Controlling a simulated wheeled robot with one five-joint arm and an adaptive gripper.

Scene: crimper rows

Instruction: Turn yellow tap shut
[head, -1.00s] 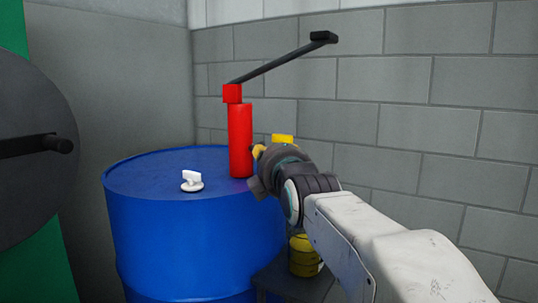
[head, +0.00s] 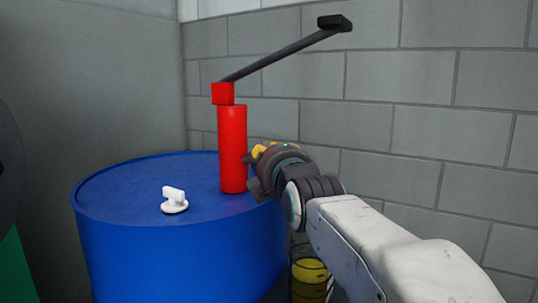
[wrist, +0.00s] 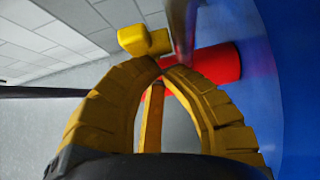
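The yellow tap (wrist: 145,41) shows in the wrist view as a blocky yellow handle just beyond my fingertips, slightly left of centre, beside a blurred grey pipe (wrist: 182,28). In the head view it is hidden behind my gripper. My gripper (wrist: 163,69) has yellow ribbed fingers whose tips meet in the wrist view, with nothing seen held at the tips. In the head view my gripper (head: 261,151) is right beside the red pump cylinder (head: 232,150). I cannot tell whether the fingertips touch anything.
A blue drum (head: 190,250) stands below, with a white knob (head: 174,200) on its top. A long dark pump lever (head: 285,51) reaches up right from the red pump. A yellow bucket (head: 310,270) is low beside the drum. A grey block wall (head: 440,130) closes the back.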

